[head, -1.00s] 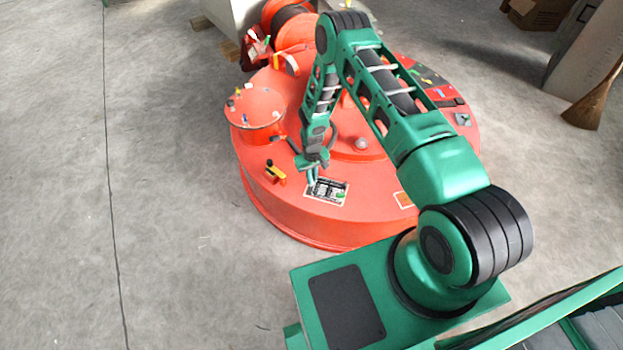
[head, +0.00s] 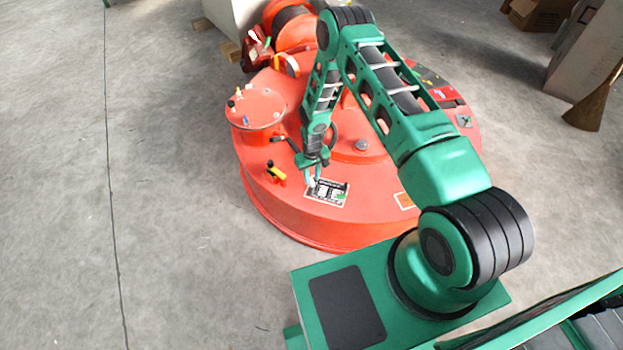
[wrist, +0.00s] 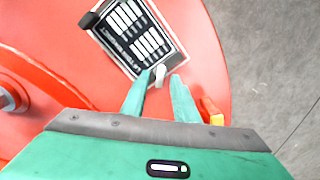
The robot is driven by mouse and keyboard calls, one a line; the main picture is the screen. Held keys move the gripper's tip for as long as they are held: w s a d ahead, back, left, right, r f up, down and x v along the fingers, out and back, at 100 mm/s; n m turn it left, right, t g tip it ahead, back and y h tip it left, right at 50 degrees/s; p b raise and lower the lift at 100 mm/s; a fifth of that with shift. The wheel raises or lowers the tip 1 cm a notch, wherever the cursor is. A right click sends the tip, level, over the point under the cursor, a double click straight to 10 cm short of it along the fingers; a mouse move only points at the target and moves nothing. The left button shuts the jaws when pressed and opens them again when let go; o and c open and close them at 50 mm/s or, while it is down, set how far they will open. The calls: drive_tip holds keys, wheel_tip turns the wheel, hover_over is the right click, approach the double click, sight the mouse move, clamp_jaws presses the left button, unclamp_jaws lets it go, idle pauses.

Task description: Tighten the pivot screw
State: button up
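The lifting magnet (head: 300,210) is a large round red body on the floor, and my arm reaches down over it. My gripper (head: 313,177) is low over its near edge, beside a black-and-white label plate (head: 329,192). In the wrist view, the two green fingers of my gripper (wrist: 161,77) stand apart. A small pale piece (wrist: 160,74) shows between the fingertips, with a gap on each side. I cannot tell whether it is the pivot screw. The label plate (wrist: 138,36) lies just beyond the fingertips.
A yellow-and-red handle with a black knob (head: 275,172) stands left of my gripper. A raised round red cover (head: 257,107) with small coloured fittings is farther left. A grey bolt head (head: 361,145) is to the right. Open concrete floor (head: 170,220) lies left of the magnet.

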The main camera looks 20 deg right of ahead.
wheel_tip(320, 180, up, 9)
drive_tip(key=shift+w+r, duration=0.15)
drive_tip(key=shift+r, duration=0.05)
idle(0.6)
wheel_tip(320, 180, up, 10)
drive_tip(key=f, duration=0.1)
hover_over(312, 180)
drive_tip(key=d, duration=0.5)
drive_tip(key=s+d+r+m, duration=0.1)
drive_tip(key=s+d+r, duration=0.25)
drive_tip(key=r, duration=0.45)
drive_tip(key=s+d+r+m+h, duration=0.1)
drive_tip(key=s+d+r, duration=0.25)
drive_tip(key=r, duration=0.55)
drive_tip(key=s+d+r+m, duration=0.1)
drive_tip(key=s+d+r, duration=0.25)
drive_tip(key=r, duration=0.45)
drive_tip(key=s+d+r+m, duration=0.3)
drive_tip(key=s+r, duration=0.8)
drive_tip(key=s, duration=0.3)
drive_tip(key=s+r+m, duration=0.1)
drive_tip(key=s, duration=0.6)
drive_tip(key=s+a+r+y, duration=0.1)
drive_tip(key=s+r, duration=0.1)
drive_tip(key=s, duration=0.6)
drive_tip(key=shift+s+a+m, duration=0.15)
drive_tip(key=shift+a+m, duration=0.1)
drive_tip(key=shift+m, duration=0.15)
